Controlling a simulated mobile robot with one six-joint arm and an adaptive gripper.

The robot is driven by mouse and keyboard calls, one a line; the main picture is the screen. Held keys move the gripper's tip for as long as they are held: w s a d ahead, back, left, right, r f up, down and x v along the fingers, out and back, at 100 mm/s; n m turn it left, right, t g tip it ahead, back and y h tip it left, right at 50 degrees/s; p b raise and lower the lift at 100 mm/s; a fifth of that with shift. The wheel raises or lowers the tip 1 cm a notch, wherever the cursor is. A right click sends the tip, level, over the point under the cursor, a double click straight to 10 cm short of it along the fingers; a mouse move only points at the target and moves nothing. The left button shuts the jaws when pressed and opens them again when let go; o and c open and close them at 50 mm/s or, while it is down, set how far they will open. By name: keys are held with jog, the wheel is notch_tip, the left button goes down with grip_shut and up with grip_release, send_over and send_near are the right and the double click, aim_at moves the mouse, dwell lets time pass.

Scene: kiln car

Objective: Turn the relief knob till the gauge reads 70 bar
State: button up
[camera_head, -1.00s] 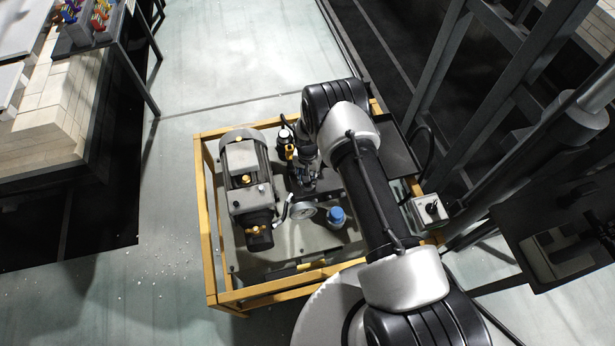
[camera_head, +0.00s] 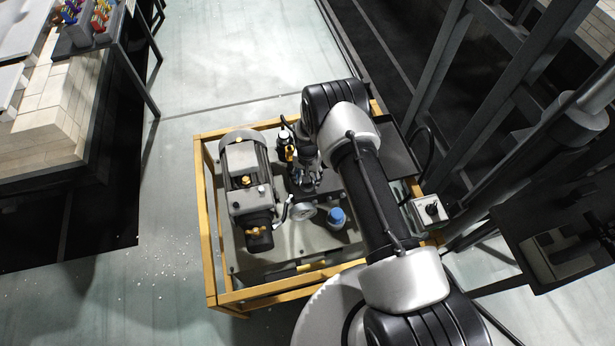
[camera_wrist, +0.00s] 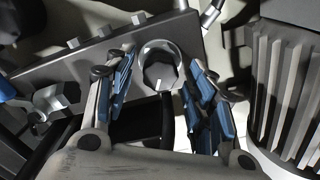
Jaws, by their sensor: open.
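The relief knob (camera_wrist: 160,68) shows in the wrist view as a grey knob with a white mark, inside a round silver collar on a dark block (camera_wrist: 85,62). My gripper (camera_wrist: 162,88) is open, with one blue-padded finger on each side of the knob. I cannot tell whether either pad touches it. In the head view my gripper (camera_head: 303,180) points down into the power unit, just above the pale round gauge (camera_head: 302,210) in the picture. The gauge is seen at a steep angle and its reading is not legible. The knob is hidden in the head view.
A yellow frame (camera_head: 206,225) surrounds the unit. A grey motor (camera_head: 243,165) stands left of my gripper, and a blue cap (camera_head: 337,217) lies to the lower right. A switch box (camera_head: 429,210) is on the right side. Open floor (camera_head: 215,60) lies beyond.

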notch_tip(320, 180, up, 12)
dwell(0.4)
dwell(0.6)
jog(key=s+d+r+n+t, duration=0.1)
jog(key=s+d+r, duration=0.15)
jog(key=r, duration=0.85)
jog(key=s+d+r+t, duration=0.1)
jog(key=s+d+r, duration=0.15)
jog(key=r, duration=0.75)
jog(key=s+d+r+n, duration=0.1)
jog(key=s+r, duration=0.2)
jog(key=r, duration=0.8)
jog(key=s+d+r+t, duration=0.1)
jog(key=s+r, duration=0.2)
jog(key=s, duration=0.4)
jog(key=s+d+r+n, duration=0.1)
jog(key=s+d+r, duration=0.1)
jog(key=s, duration=0.6)
jog(key=s+d+r+t, duration=0.1)
jog(key=s+d+r, duration=0.1)
jog(key=s, duration=0.6)
jog(key=shift+r+n+t, duration=0.3)
jog(key=shift+r+n, duration=0.1)
jog(key=shift+r, duration=0.45)
jog(key=shift+a, duration=0.1)
